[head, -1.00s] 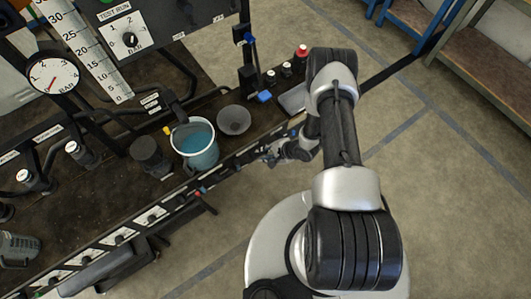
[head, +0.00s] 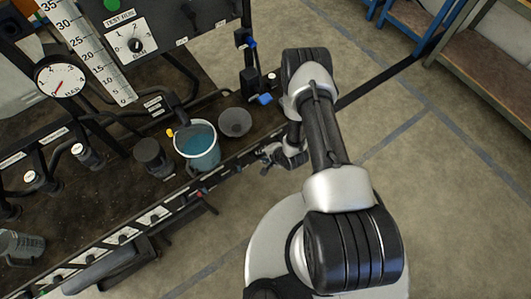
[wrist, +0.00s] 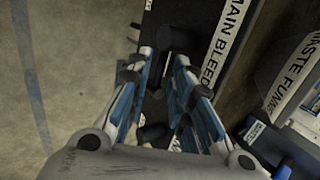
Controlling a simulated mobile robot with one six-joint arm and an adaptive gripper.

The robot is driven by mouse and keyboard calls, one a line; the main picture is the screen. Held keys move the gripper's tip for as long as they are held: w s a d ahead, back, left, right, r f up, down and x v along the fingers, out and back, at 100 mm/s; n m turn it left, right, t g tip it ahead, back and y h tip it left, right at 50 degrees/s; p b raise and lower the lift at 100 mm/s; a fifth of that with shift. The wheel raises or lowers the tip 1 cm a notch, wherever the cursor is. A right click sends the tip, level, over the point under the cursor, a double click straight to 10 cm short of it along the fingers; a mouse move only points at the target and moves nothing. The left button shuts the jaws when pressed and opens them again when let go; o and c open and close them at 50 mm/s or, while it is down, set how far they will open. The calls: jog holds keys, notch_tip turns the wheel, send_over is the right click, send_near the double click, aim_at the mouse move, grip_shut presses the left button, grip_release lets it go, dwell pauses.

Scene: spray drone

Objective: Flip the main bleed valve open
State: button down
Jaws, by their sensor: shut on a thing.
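The white label reading "MAIN BLEED" (wrist: 215,45) runs along the dark front rail, just right of my fingers in the wrist view. The main bleed valve (wrist: 178,39) shows as a dark round part at my fingertips. My gripper (wrist: 164,66) points at the rail and is shut on the valve's dark lever, which is partly hidden between the blue-and-white fingers. I cannot clearly tell the lever's angle. In the head view my gripper (head: 268,157) is small, at the bench's front edge, and the valve cannot be made out there.
A bucket of blue liquid (head: 208,159) and a grey funnel (head: 235,122) stand on the bench close to my gripper. The label "WASTE FUNNEL" (wrist: 291,72) is right of the rail. A gauge (head: 61,77) and a ruler stand farther left. The floor in front is clear.

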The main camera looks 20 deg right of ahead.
jog(key=shift+s, duration=0.15)
jog(key=c, duration=1.7)
grip_release()
jog(key=v, duration=1.2)
